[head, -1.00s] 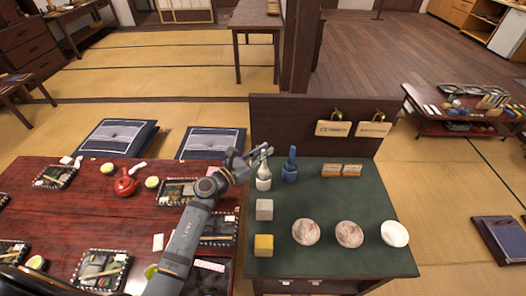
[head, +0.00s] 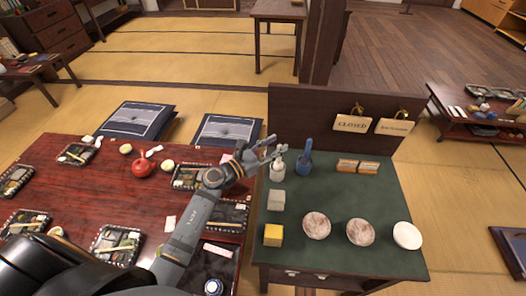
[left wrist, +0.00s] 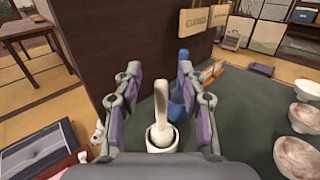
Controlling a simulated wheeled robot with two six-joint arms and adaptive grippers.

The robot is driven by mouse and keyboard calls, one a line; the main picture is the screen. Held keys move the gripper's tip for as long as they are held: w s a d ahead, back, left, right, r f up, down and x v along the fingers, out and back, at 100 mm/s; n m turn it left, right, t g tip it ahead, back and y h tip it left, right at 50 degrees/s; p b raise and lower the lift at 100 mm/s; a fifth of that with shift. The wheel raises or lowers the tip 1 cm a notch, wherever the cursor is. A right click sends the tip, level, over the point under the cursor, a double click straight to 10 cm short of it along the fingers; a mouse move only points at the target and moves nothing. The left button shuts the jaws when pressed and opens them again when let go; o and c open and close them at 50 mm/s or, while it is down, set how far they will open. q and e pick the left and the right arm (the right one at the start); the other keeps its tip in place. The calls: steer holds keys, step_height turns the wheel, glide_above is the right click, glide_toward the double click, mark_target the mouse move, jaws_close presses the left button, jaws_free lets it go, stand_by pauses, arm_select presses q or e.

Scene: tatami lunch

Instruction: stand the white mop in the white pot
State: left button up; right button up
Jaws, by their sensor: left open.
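The white mop (left wrist: 161,106) stands in the white pot (left wrist: 160,137), its head down inside the rim and its handle up, leaning slightly. In the head view the white pot (head: 277,174) is at the back left of the green tabletop. My left gripper (left wrist: 158,78) is open, with one finger on each side of the mop handle in the left wrist view and a gap on both sides. In the head view my left gripper (head: 270,149) is just left of and above the pot, partly covering the mop. My right gripper is out of view.
A blue mop in a blue pot (head: 304,164) stands close on the right.

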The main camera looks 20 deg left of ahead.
arm_select(q)
steer(key=v, duration=1)
stand_by(0.7)
